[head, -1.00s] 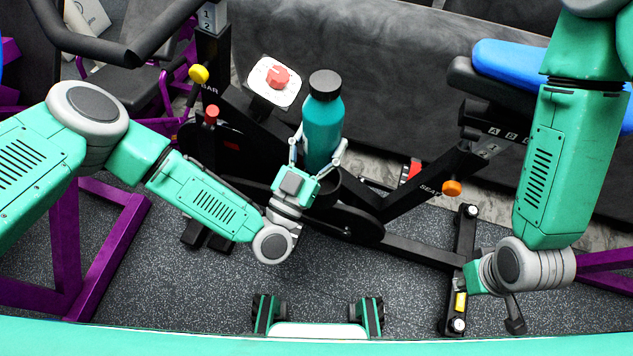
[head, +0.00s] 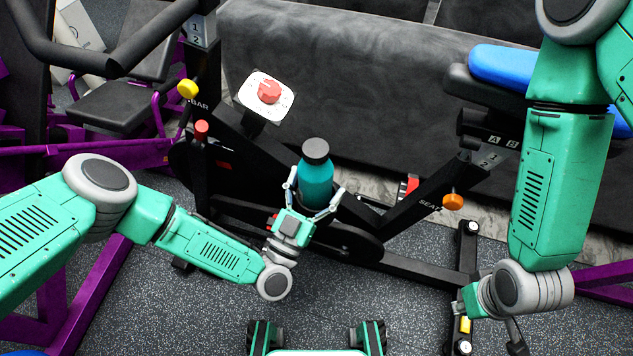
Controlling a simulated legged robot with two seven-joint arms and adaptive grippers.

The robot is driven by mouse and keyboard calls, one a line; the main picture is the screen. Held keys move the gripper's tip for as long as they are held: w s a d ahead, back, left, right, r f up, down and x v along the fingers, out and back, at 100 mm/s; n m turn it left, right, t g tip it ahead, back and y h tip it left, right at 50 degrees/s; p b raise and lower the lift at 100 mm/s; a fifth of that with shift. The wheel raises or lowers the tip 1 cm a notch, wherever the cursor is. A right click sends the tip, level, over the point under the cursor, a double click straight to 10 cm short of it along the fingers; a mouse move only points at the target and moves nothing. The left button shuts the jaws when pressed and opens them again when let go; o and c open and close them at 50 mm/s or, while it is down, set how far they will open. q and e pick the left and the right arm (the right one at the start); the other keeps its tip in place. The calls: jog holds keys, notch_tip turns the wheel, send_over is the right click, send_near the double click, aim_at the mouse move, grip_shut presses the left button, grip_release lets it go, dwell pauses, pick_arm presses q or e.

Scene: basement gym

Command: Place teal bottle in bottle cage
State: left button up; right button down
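The teal bottle (head: 316,184) with a black cap stands nearly upright on the exercise bike's frame. Its lower part sits inside the dark bottle cage (head: 328,232), partly hidden behind my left gripper. My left gripper (head: 314,186) has its fingers spread on either side of the bottle, with a small gap showing at the left finger.
The bike has a white console with a red knob (head: 268,92), a yellow knob (head: 188,89), a red knob (head: 201,130) and an orange knob (head: 453,202). Purple frames (head: 95,290) flank the left. The speckled floor in front is mostly clear.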

pick_arm(q)
jog(key=shift+d, duration=0.2)
jog(key=p+v, duration=0.1)
jog(key=v, duration=1.1)
jog(key=shift+p, duration=0.35)
jog(key=shift+s+a+f, duration=0.1)
